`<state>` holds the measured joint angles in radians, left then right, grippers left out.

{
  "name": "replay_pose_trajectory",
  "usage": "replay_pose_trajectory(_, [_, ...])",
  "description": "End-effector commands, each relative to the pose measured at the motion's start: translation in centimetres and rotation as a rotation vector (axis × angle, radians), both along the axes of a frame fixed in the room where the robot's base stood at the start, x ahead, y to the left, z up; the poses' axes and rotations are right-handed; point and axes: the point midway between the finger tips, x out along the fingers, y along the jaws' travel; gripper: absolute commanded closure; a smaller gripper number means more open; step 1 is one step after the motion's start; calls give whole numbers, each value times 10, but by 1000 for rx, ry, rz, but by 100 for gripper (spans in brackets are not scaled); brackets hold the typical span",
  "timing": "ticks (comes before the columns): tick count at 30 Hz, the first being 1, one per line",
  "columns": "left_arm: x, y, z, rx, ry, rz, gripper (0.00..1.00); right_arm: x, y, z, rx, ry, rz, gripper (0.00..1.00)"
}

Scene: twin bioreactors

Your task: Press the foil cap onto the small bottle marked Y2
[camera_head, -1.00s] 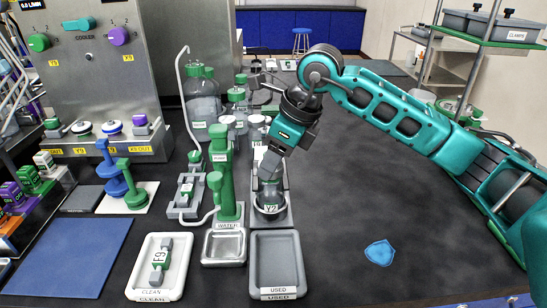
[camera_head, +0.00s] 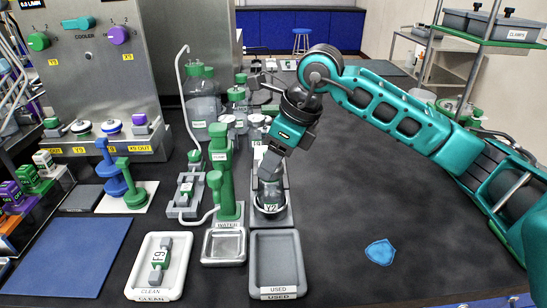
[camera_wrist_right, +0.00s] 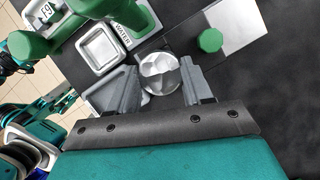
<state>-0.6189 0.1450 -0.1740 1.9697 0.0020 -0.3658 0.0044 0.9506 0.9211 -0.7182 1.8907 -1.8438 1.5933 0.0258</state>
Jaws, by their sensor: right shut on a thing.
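The small bottle marked Y2 (camera_head: 270,209) stands upright on a grey holder (camera_head: 287,215) right of the green water dispenser. My right gripper (camera_head: 268,178) points down directly above it. In the right wrist view, the silver, crinkled foil cap (camera_wrist_right: 160,74) sits between the two grey fingers, and my right gripper (camera_wrist_right: 158,83) is shut on it. The cap is at the bottle's mouth in the head view, but the fingers partly hide it. I cannot tell whether it is fully seated. My left gripper is not in view.
The green water dispenser (camera_head: 229,196) stands close left of the bottle, with a metal basin (camera_head: 224,258) in front. The USED tray (camera_head: 274,276) and the CLEAN tray (camera_head: 140,273) lie nearer. Glassware crowds behind.

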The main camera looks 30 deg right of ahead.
Motion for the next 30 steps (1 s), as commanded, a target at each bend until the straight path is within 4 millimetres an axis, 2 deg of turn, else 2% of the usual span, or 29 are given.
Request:
replay_pose_trajectory(14, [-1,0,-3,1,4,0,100,0,0,0,0,0,0,78])
replay_pose_trajectory(15, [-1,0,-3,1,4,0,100,0,0,0,0,0,0,48])
replay_pose_trajectory(24, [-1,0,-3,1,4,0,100,0,0,0,0,0,0,20])
replay_pose_trajectory(29, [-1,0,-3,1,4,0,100,0,0,0,0,0,0,20])
replay_pose_trajectory(30, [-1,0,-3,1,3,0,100,0,0,0,0,0,0,16])
